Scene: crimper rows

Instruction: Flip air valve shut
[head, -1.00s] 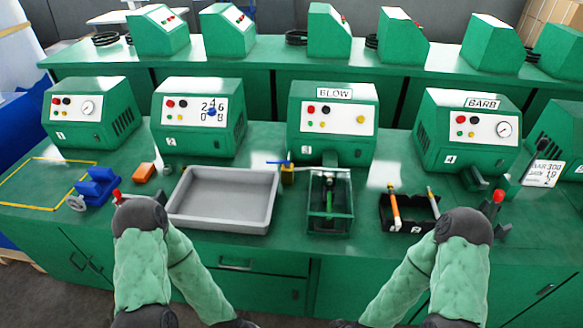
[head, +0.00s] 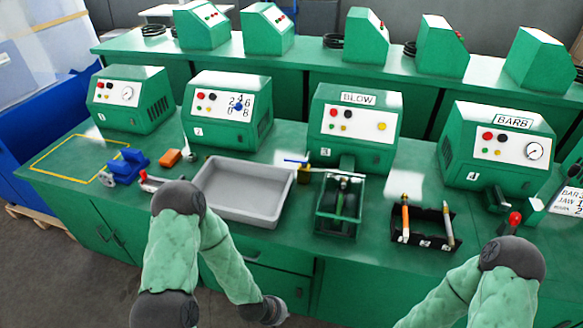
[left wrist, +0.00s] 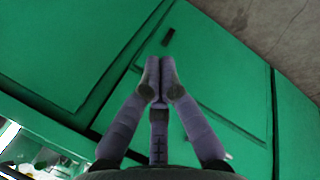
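The air valve (head: 302,173) is a small brass-yellow body with a thin blue lever (head: 294,160). It stands on the bench between the grey tray and the clear-sided green box, in front of the BLOW machine (head: 354,128). The lever lies roughly level, reaching left from the body. My left gripper (left wrist: 159,76) shows in the left wrist view with its fingertips together and nothing visible between them. It is over the green cabinet fronts, away from the valve. In the head view my left forearm points down to the lower middle. My right gripper is out of view.
The grey tray (head: 203,191) is left of the valve; the green box (head: 339,214) is right of it. A blue vise (head: 124,166) and orange block (head: 171,157) sit left. The bench edge lies between my arms and these things.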

